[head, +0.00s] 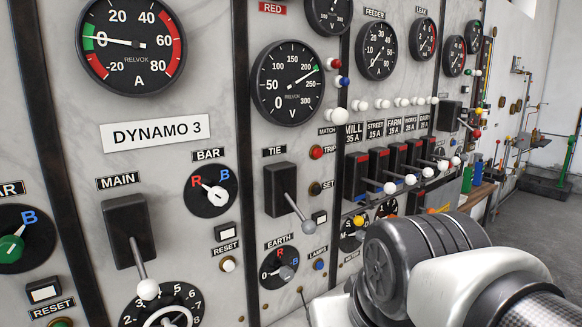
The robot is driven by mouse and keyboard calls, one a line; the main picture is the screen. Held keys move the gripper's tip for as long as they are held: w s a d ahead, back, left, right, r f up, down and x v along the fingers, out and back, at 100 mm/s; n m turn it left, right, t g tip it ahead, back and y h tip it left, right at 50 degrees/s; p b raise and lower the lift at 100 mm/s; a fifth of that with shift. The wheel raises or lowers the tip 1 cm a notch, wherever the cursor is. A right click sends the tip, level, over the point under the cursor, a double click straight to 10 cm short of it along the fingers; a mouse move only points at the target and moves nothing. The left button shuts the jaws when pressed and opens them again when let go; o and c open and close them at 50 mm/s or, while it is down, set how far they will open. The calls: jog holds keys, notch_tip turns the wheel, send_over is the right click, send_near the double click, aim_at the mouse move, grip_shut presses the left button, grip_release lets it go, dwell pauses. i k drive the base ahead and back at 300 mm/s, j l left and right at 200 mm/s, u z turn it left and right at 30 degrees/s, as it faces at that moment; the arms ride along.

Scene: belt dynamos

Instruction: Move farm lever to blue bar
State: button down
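The farm lever (428,172) is the third in a row of black switches with red strips on top. Its white ball knob juts out to the right and slightly down, and its black body (397,158) sits below the FARM 15 A label (394,126). I cannot clearly make out a blue bar mark at this switch; its lower part is small and partly hidden. My gripper is not in view. Only grey and white links of my arm show at the lower right, in front of the panel below the lever row.
The mill lever (389,187) and street lever (410,179) stand left of it, with more levers to the right. The tie lever (297,210) and main lever (143,270) jut from the nearer panels. Open floor (540,230) lies at the right.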

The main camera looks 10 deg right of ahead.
aim_at(427, 172)
jog(key=z, duration=1.05)
jog(key=i+l+z, duration=0.1)
jog(key=i+l, duration=0.25)
jog(key=i+l+z, duration=0.1)
jog(key=i+l, duration=0.15)
jog(key=i, duration=0.3)
jog(key=i+l+z, duration=0.1)
jog(key=i+l, duration=0.15)
jog(key=i, duration=0.2)
